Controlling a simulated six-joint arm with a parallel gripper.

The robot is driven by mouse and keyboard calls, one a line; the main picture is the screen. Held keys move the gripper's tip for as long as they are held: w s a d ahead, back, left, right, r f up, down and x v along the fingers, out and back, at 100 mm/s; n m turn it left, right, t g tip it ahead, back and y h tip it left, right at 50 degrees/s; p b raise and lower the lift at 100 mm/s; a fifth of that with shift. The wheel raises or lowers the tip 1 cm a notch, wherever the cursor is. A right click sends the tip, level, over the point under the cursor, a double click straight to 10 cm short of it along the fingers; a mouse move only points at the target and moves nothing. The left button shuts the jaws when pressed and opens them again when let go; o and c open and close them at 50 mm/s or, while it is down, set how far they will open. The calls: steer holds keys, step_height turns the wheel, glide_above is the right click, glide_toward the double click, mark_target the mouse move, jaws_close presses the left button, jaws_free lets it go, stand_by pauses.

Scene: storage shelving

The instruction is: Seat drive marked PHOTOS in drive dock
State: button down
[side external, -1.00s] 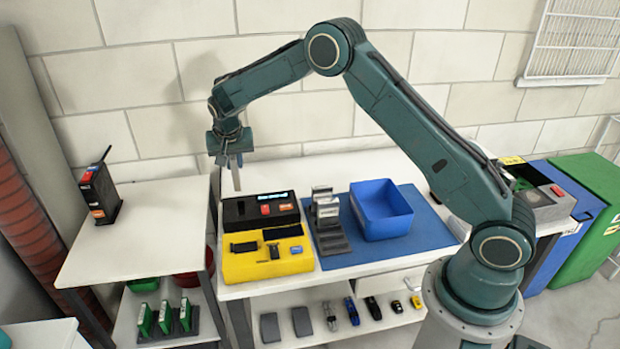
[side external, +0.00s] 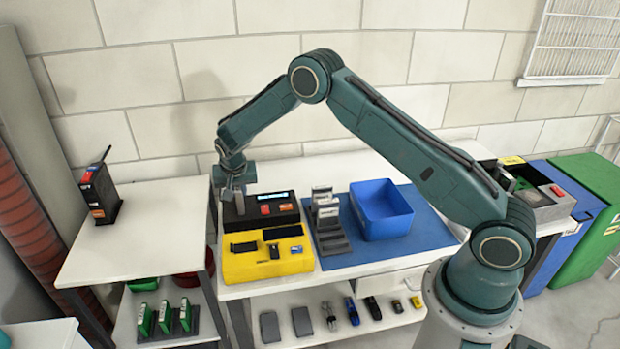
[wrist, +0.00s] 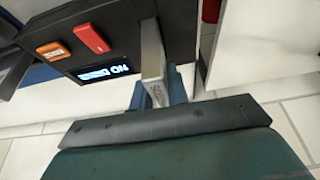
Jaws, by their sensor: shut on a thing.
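My gripper (side external: 235,190) is at the left end of the black drive dock (side external: 282,206). It is shut on a slim silver drive (wrist: 152,52). The drive's lettered label lies between the fingers (wrist: 160,90), too small and turned to read surely. In the wrist view the drive's far end meets the dock (wrist: 110,25) near its edge; how deep it sits in a slot, I cannot tell. The dock has a lit display, a red button and an orange button. In the side view the drive is small and partly hidden by the fingers.
A yellow block (side external: 265,264) with dark parts stands in front of the dock. Right of it are a grey rack (side external: 332,240) holding silver drives and a blue bin (side external: 380,210) on a blue mat (side external: 430,228). A side table (side external: 140,240) carries a black-and-red device (side external: 100,195).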

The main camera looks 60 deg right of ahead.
steer(key=shift+f, duration=0.55)
steer(key=shift+f, duration=0.2)
steer(key=c, duration=1.4)
jaws_free()
steer(key=shift+o, duration=0.2)
steer(key=shift+r, duration=0.1)
steer(key=v, duration=1.2)
steer(key=shift+r, duration=0.1)
